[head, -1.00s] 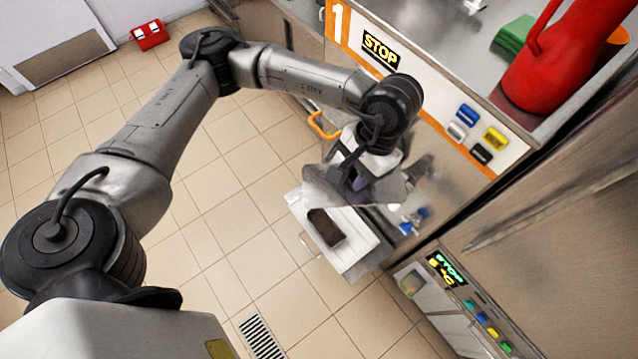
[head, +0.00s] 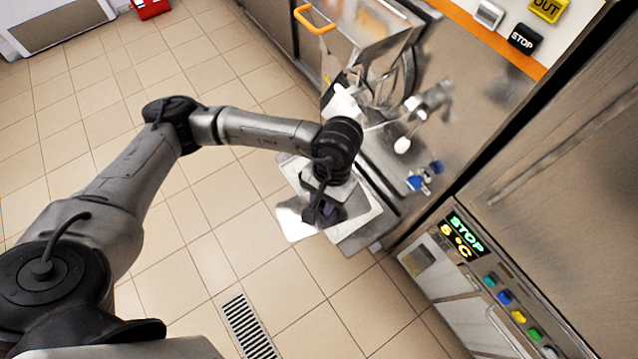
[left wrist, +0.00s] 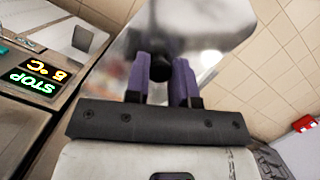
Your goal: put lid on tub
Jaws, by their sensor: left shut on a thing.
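My left gripper (head: 325,214) is shut on the dark knob of a shiny metal lid (head: 295,222). In the left wrist view its purple fingers (left wrist: 160,75) sit on both sides of the black knob, and the lid (left wrist: 205,22) spreads out beyond them. In the head view the lid and gripper are over the white tub or its support (head: 362,222) at the front of the machine. The lid and my wrist hide the brown contents seen earlier. I cannot tell whether the lid touches the tub. My right gripper is not in view.
The steel batch freezer (head: 480,95) with spouts and an orange handle (head: 314,20) stands just behind the tub. A second machine with a lit STOP display (head: 462,238) is at the right. Tiled floor with a drain grate (head: 248,326) lies open in front.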

